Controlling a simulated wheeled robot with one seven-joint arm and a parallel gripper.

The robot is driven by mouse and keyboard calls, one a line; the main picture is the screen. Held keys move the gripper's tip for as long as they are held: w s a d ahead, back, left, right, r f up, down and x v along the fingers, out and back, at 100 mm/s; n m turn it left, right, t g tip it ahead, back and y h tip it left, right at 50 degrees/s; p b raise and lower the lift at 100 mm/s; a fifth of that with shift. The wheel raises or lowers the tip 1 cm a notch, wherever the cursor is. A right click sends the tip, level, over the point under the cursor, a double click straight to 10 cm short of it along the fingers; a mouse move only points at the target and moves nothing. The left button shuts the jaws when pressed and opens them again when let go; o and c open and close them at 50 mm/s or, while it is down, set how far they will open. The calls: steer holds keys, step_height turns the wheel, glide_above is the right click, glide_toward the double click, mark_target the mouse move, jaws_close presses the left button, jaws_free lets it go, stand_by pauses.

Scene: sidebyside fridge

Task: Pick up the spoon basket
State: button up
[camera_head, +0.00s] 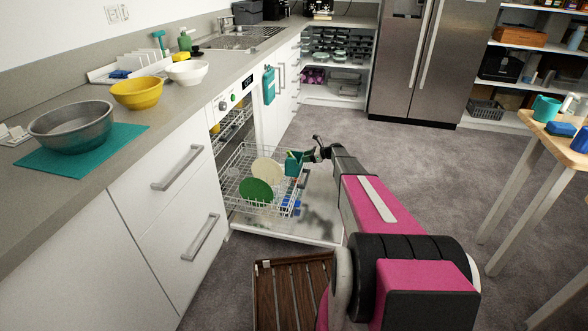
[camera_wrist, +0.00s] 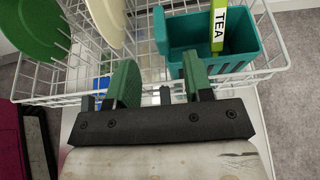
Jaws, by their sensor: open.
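The teal spoon basket (camera_head: 292,166) sits at the right end of the pulled-out lower dishwasher rack (camera_head: 247,190). In the wrist view the basket (camera_wrist: 245,52) is at the upper right, and a green strip marked "TEA" (camera_wrist: 218,28) stands in it. My gripper (camera_head: 314,153) is by the basket's right side in the head view. In the wrist view my gripper (camera_wrist: 160,82) is open with nothing between its green fingers. Its right finger overlaps the basket's left part; whether they touch, I cannot tell.
A green plate (camera_head: 256,190) and a cream plate (camera_head: 268,170) stand in the rack. The dishwasher door lies open below it. A brown slatted crate (camera_head: 292,290) is on the floor in front. A wooden table (camera_head: 560,148) stands at the right, with clear floor between.

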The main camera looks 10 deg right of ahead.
mark_target(295, 159)
steer(key=x, duration=1)
steer(key=shift+w+a, duration=0.1)
steer(key=shift+a, duration=0.05)
jaws_close()
